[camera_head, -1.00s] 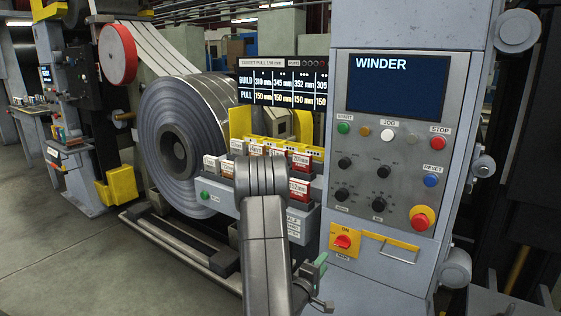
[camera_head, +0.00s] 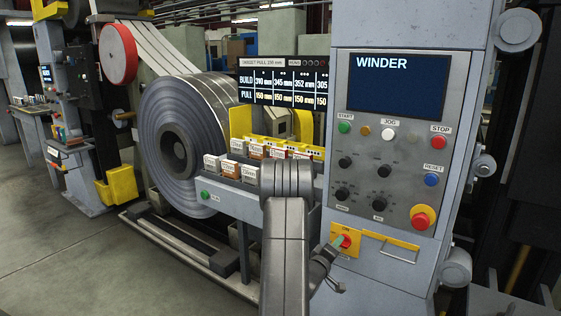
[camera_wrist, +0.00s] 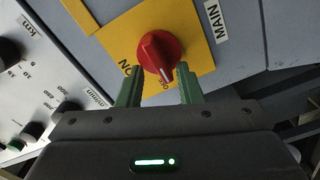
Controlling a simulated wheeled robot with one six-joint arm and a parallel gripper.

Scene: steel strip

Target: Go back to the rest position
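My gripper (camera_wrist: 161,82) is open and empty in the wrist view, its two green fingers apart. The red MAIN rotary switch (camera_wrist: 157,52) on its yellow plate lies just beyond the fingertips, roughly in line with the gap. I cannot tell whether a finger touches it. In the head view my gripper (camera_head: 337,244) is small and side-on, with a green fingertip over the yellow plate by the red switch (camera_head: 347,241). My arm rises from the bottom centre and bends toward the winder panel.
Left of my arm is a grey rack (camera_head: 227,202) holding several small boxes. A large steel coil (camera_head: 180,145) is behind it. Open floor (camera_head: 50,240) lies at left.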

